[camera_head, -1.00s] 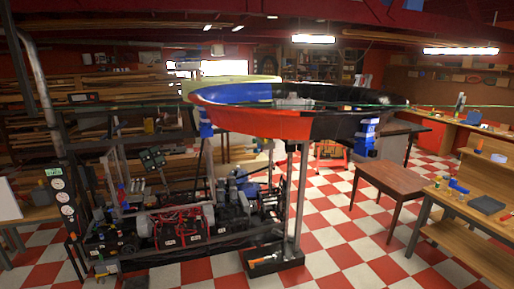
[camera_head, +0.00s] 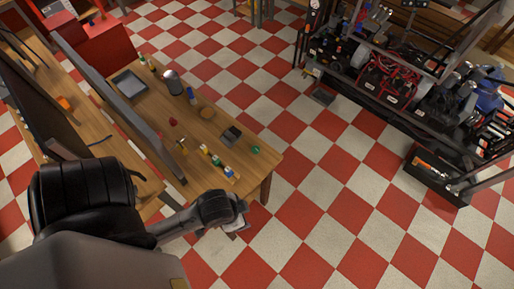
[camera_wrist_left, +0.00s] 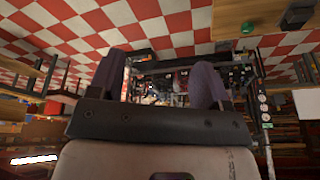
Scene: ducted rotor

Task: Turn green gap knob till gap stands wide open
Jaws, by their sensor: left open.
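A small round green piece (camera_head: 255,149) sits at the near right corner of the wooden table in the head view. It also shows at the top of the left wrist view (camera_wrist_left: 247,27). I cannot tell whether it is the gap knob, and no gap can be made out. My left gripper (camera_head: 238,224) is small and partly hidden by its own wrist, just off the table's near edge. In the left wrist view its two fingers (camera_wrist_left: 158,82) are spread with nothing between them. My right gripper is out of view.
The wooden table (camera_head: 265,165) holds a grey tray (camera_head: 129,84), a black box (camera_head: 231,135) and several small bottles. A machine rack (camera_head: 385,75) with cables stands at the upper right, a black bin (camera_head: 437,178) below it.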

